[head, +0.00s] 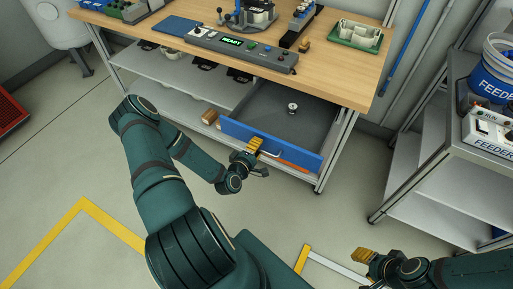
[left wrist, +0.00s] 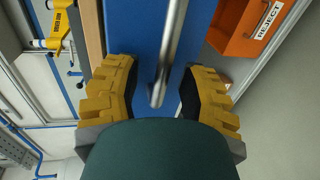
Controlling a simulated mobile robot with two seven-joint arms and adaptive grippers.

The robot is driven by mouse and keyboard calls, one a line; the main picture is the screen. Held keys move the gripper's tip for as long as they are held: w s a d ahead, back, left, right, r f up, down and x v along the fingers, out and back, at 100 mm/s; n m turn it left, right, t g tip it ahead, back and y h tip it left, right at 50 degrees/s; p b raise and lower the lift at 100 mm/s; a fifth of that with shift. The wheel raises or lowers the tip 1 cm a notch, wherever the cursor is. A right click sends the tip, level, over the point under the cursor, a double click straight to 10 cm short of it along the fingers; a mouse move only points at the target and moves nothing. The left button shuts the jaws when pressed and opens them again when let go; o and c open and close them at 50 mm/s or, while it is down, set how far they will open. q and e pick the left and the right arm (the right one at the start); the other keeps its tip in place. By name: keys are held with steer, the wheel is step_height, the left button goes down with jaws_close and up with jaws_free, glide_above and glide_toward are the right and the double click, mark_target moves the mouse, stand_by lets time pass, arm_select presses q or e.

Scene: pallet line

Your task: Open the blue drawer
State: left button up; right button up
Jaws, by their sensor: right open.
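The blue drawer (head: 300,157) under the workbench is pulled out, its grey inside showing from above with a small round dial-like thing in it. Its metal bar handle (head: 270,154) is on the blue front, and the bar also shows in the left wrist view (left wrist: 170,45). My left gripper (head: 256,146) is at the drawer front by the handle. In the left wrist view its yellow fingers (left wrist: 160,82) are apart, with the handle's end between them and gaps on both sides. My right gripper (head: 366,256) is open and empty, low at the right, away from the drawer.
The wooden workbench top (head: 330,70) carries a control box (head: 240,48) and a green tray (head: 357,36). An orange bin (left wrist: 245,28) marked REJECT is near the drawer. A grey shelf cart (head: 415,180) stands at the right. Floor before the bench is clear.

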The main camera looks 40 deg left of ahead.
arm_select(q)
steer(key=v, duration=1.2)
stand_by(0.4)
steer(key=w+d+f+m+g+h, duration=0.1)
steer(key=w+d+m+g+h, duration=0.3)
steer(key=d, duration=0.3)
steer(key=w+d+f+m+g+h, duration=0.1)
steer(key=d+f+m+g+h, duration=0.15)
steer(key=d+m, duration=0.45)
steer(key=s+d+r+m+g, duration=0.2)
steer(key=d+m+g, duration=0.1)
steer(key=d, duration=0.3)
steer(key=s+d+r+m+g+h, duration=0.1)
steer(key=s+d+r+m+g, duration=0.1)
steer(key=d+m+g, duration=0.2)
steer(key=d+m, duration=0.1)
steer(key=d, duration=0.2)
steer(key=shift+s+r, duration=0.3)
